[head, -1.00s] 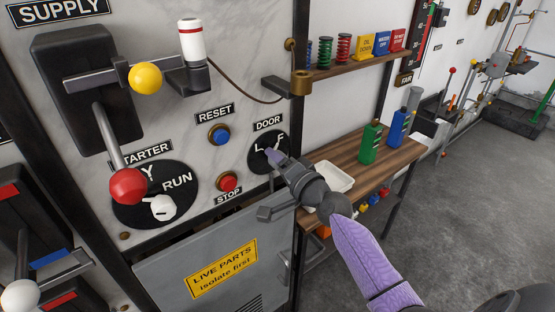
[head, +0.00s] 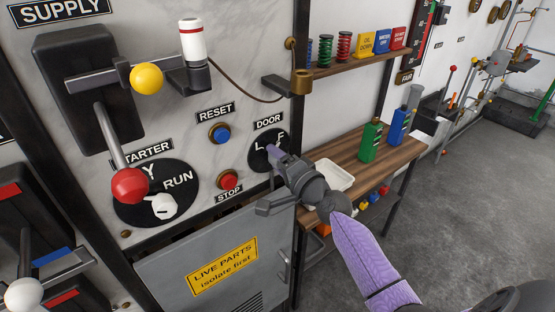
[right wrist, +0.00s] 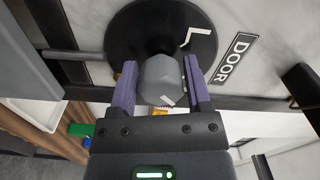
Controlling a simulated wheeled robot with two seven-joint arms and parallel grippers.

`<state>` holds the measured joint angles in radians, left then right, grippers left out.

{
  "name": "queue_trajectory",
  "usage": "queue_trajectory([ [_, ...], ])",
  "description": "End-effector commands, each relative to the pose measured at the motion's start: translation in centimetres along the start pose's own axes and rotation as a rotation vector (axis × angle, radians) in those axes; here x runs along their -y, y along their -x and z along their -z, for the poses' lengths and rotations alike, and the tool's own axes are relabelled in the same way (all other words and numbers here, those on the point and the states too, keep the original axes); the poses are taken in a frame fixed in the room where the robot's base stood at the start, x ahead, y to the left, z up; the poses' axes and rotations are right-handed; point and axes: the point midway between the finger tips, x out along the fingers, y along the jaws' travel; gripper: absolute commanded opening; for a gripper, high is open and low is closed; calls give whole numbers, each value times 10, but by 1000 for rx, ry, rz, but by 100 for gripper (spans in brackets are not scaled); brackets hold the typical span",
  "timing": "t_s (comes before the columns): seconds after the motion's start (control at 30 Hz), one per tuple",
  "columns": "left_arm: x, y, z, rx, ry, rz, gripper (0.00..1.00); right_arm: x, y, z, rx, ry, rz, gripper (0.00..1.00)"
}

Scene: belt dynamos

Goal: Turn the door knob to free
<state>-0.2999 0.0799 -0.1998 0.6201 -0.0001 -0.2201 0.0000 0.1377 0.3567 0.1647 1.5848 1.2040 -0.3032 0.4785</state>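The door knob (right wrist: 161,80) is a grey faceted knob on a round black dial below the DOOR label. The dial (head: 256,159) shows an L and an F in the head view, where the gripper largely hides the knob. A short white mark is on the knob's near end, toward the lower right in the wrist view. My right gripper (head: 275,153) is at the dial. Its purple fingers (right wrist: 160,85) stand on both sides of the knob with narrow gaps, so they look slightly open around it. My left gripper is out of view.
Left of the dial are the blue RESET button (head: 219,134), red STOP button (head: 229,180) and STARTER switch (head: 157,193). A grey cabinet door (head: 180,265) is below. A wooden shelf (head: 345,147) with bottles and a white tray (head: 333,175) stands right.

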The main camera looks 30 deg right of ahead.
Motion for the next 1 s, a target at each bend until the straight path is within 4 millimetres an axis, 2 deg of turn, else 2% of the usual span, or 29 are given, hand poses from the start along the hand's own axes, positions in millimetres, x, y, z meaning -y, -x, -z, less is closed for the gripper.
queue_trajectory([
  [0.03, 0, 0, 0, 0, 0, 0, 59, 0, 0, 0, 0, 0, 0, 75],
  [0.1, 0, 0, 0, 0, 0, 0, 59, 0, 0, 0, 0, 1, 0, 89],
  [0.43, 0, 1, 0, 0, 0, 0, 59, 0, 5, 0, 0, 3, -1, 89],
  [0.57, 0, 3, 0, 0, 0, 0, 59, 0, 29, 0, 1, 4, -3, 89],
  [0.8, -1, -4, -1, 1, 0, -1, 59, -3, 83, -1, 2, 5, -4, 89],
  [1.0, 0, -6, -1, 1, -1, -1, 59, 0, 100, 0, 0, 2, 0, 89],
])
